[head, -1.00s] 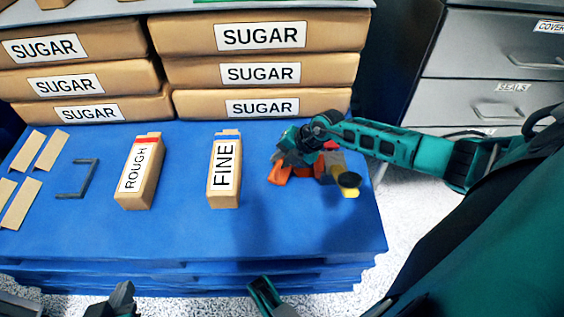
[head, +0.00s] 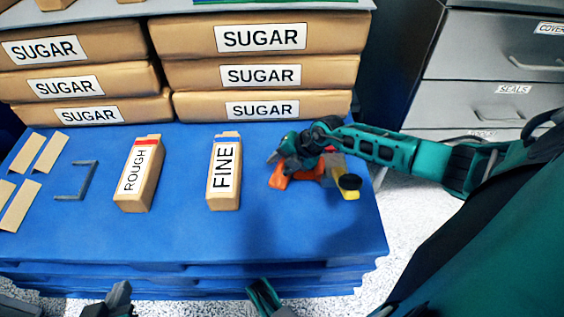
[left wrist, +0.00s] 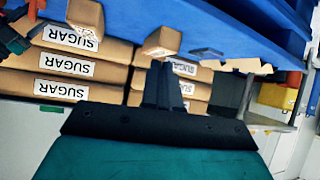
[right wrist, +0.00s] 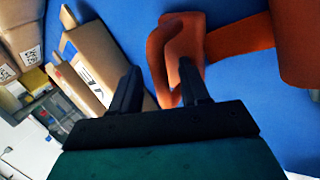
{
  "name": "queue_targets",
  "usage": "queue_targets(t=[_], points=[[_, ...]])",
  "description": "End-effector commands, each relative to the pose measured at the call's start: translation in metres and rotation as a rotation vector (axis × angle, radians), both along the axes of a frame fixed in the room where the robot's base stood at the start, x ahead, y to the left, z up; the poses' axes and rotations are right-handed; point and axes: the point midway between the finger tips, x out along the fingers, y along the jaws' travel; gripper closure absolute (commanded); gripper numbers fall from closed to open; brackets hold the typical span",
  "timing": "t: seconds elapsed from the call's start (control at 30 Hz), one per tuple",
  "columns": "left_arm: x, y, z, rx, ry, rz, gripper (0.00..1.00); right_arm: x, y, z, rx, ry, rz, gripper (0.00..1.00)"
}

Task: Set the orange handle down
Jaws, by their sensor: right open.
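The orange handle (head: 279,180) rests on the blue pallet top (head: 200,250), right of the FINE box. In the right wrist view, its orange loop (right wrist: 160,60) lies just past my fingertips, partly behind one finger. My right gripper (head: 277,158) is open just above it; in the right wrist view its two fingers (right wrist: 158,75) stand apart with nothing held between them. My left gripper (head: 120,288) is low at the front edge, away from the handle; in the left wrist view its fingers (left wrist: 158,80) are together and empty.
A yellow part with a black knob (head: 348,183) sits right of the handle. The FINE box (head: 225,172) and ROUGH box (head: 141,175) stand to the left, near a grey bracket (head: 75,180) and tan strips. SUGAR bags (head: 260,75) line the back. The front of the pallet is clear.

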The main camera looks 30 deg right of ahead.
Motion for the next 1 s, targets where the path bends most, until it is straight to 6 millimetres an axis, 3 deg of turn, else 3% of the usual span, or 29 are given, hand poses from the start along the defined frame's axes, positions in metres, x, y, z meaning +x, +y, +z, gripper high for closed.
queue_targets(t=[0.17, 0.5, 0.77, 0.87, 1.0], points=[[0.0, 0.001, 0.012, 0.002, -0.004, 0.004, 1.0, -0.008, -0.007, 0.02, -0.004, 0.002, 0.001, 0.53], [-0.004, 0.014, 0.029, 0.024, -0.007, 0.025, 1.0, -0.041, -0.03, 0.08, -0.003, 0.001, 0.001, 0.53], [-0.008, 0.017, 0.03, 0.033, -0.002, 0.025, 1.0, -0.054, -0.037, 0.101, 0.005, 0.0, 0.001, 0.53], [-0.008, 0.017, 0.03, 0.035, -0.002, 0.024, 1.0, -0.057, -0.018, 0.102, 0.071, -0.016, 0.006, 0.53], [-0.008, 0.017, 0.029, 0.035, -0.002, 0.024, 1.0, -0.062, 0.046, 0.113, 0.313, -0.085, -0.011, 0.53]])
